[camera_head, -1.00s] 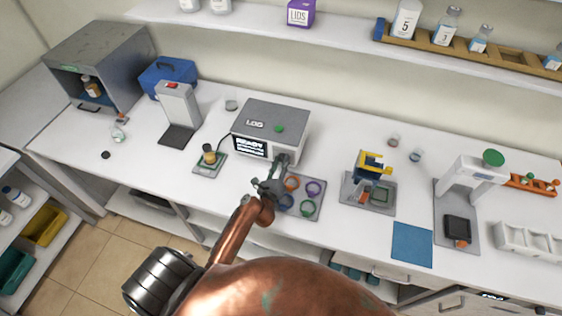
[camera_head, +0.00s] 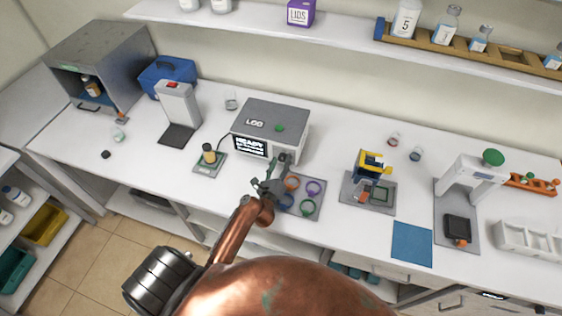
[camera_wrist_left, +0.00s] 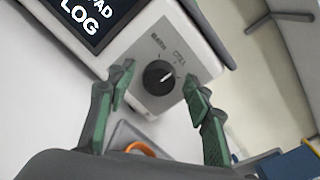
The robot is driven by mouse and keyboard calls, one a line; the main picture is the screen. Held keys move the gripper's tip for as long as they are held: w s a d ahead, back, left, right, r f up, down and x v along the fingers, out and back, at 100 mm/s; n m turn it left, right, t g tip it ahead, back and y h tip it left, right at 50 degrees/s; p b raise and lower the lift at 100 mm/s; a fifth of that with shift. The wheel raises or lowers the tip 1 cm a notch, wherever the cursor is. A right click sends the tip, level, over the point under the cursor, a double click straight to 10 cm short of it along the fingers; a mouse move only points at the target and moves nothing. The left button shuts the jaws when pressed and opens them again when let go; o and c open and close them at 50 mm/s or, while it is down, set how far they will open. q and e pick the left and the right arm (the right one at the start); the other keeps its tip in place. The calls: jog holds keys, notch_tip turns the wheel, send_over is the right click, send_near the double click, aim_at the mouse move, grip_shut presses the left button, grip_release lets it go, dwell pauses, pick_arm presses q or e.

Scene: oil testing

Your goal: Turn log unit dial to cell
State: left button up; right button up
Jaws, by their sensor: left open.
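The log unit (camera_head: 270,127) is a grey box with a lit screen on the bench, in the middle of the head view. In the left wrist view, its front panel shows a black round dial (camera_wrist_left: 158,78) with a white pointer line and the marks BATH and CELL. The pointer is angled up and to the right; I cannot tell exactly which mark it indicates. My left gripper (camera_head: 275,170) is at the front right of the unit. In the left wrist view its green-padded fingers (camera_wrist_left: 160,82) are apart, one on each side of the dial, not visibly touching it. My right gripper is not in view.
A mat with coloured rings (camera_head: 318,203) lies just below the left gripper. A small stand with a jar (camera_head: 209,155) is left of the unit. A yellow-topped device (camera_head: 372,165) stands to the right. A blue mat (camera_head: 412,244) lies at the front right.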

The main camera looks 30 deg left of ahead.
pick_arm(q)
jog(key=v, duration=1.1)
jog(key=shift+s+d, duration=0.15)
jog(key=shift+s, duration=0.2)
jog(key=shift+r, duration=0.1)
